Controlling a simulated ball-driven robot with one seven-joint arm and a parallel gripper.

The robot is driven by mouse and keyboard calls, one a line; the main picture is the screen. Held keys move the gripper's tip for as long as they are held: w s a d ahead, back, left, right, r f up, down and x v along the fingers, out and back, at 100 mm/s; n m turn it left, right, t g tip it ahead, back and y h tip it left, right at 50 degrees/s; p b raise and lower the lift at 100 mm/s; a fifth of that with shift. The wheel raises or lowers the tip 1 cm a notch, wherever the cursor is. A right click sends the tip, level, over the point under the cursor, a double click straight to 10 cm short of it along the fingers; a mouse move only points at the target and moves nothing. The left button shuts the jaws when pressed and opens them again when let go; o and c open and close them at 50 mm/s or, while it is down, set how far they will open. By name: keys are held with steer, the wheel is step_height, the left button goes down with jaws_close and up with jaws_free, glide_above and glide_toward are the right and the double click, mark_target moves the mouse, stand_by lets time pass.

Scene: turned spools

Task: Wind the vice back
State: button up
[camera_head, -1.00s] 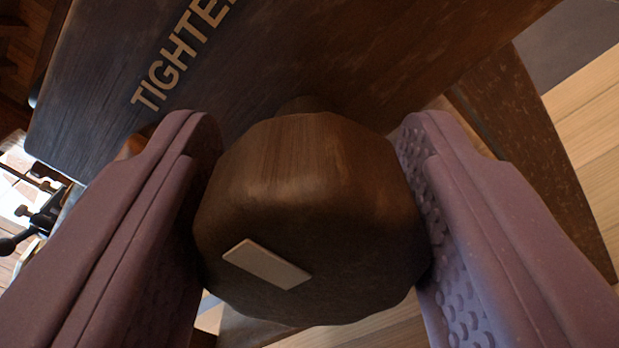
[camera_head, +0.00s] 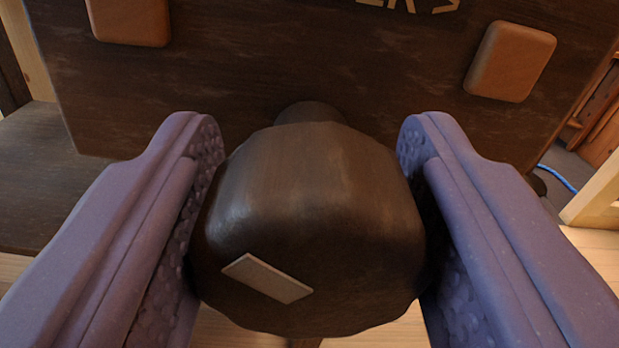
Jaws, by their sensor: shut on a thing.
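A dark brown wooden knob (camera_head: 315,215) with faceted sides fills the middle of the view. A pale rectangular mark (camera_head: 267,278) sits on its near face. My gripper (camera_head: 312,200) is shut on the knob, with one purple studded finger on its left side and one on its right. Behind the knob, a short round shaft (camera_head: 310,113) leads to a dark wooden board (camera_head: 300,60). Part of some pale lettering shows at the board's top edge, mostly cut off.
Two orange-brown rounded blocks, one at upper left (camera_head: 130,20) and one at upper right (camera_head: 510,60), sit on the board's face. A blue cord (camera_head: 557,178) and pale timber (camera_head: 597,195) show at the right. Pale planks lie below.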

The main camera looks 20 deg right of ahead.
mark_target(296, 289)
steer(key=n, duration=0.3)
steer(key=n+b, duration=0.1)
steer(key=n, duration=0.2)
steer(key=shift+w+a+r, duration=0.1)
steer(key=shift+w+r, duration=0.05)
steer(key=shift+w, duration=0.05)
stand_by(0.5)
steer(key=o, duration=0.9)
steer(key=shift+o, duration=0.2)
steer(key=shift+s+f, duration=0.15)
steer(key=shift+f, duration=0.05)
steer(key=p+v, duration=0.3)
steer(key=v, duration=0.4)
steer(key=shift+s+a+r, duration=0.1)
steer(key=shift+s, duration=0.2)
